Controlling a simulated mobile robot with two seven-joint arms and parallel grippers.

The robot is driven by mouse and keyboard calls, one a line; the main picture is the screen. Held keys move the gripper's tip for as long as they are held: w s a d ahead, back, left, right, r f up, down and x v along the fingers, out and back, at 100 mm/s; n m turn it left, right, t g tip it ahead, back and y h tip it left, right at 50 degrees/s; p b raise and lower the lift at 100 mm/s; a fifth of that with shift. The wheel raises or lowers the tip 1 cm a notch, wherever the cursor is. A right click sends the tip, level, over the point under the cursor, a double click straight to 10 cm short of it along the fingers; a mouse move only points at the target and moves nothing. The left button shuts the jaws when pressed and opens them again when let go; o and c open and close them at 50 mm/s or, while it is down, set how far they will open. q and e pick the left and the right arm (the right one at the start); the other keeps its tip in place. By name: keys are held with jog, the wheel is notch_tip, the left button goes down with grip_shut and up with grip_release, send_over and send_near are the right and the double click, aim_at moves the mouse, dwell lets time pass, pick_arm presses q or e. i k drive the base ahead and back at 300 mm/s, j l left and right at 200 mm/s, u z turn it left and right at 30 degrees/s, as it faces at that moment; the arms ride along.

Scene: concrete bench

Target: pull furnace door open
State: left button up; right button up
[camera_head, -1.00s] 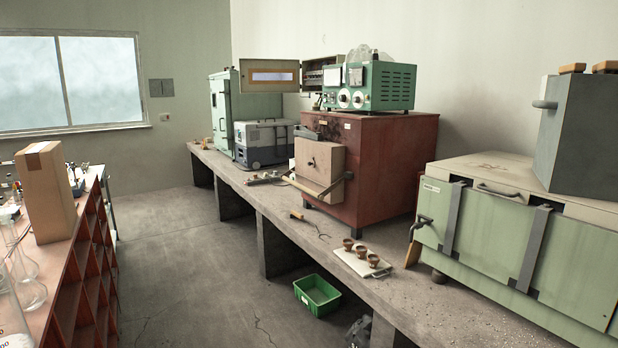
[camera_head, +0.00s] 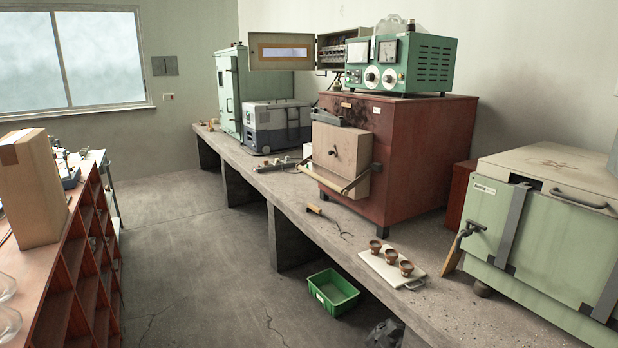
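The furnace (camera_head: 425,150) is a dark red box on the concrete bench, with soot marks on its upper front. Its furnace door (camera_head: 340,157) is a pale tan block at the front and looks shut. A bar handle (camera_head: 358,182) runs along the door's lower edge, and a small dark knob sits on its face. Neither of my grippers is in view.
On the bench in front of the furnace lie tongs (camera_head: 328,221) and a white board (camera_head: 392,268) with three small brown cups. A green furnace (camera_head: 545,235) stands at right. A green bin (camera_head: 333,292) is on the floor. A shelf with a cardboard box (camera_head: 33,188) stands left; the floor between is clear.

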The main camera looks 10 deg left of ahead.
aim_at(353, 145)
jog(key=i+j+u, duration=0.1)
jog(key=i+j, duration=0.2)
jog(key=i, duration=0.2)
jog(key=i+j+u, duration=0.15)
jog(key=i, duration=0.35)
jog(key=j, duration=0.1)
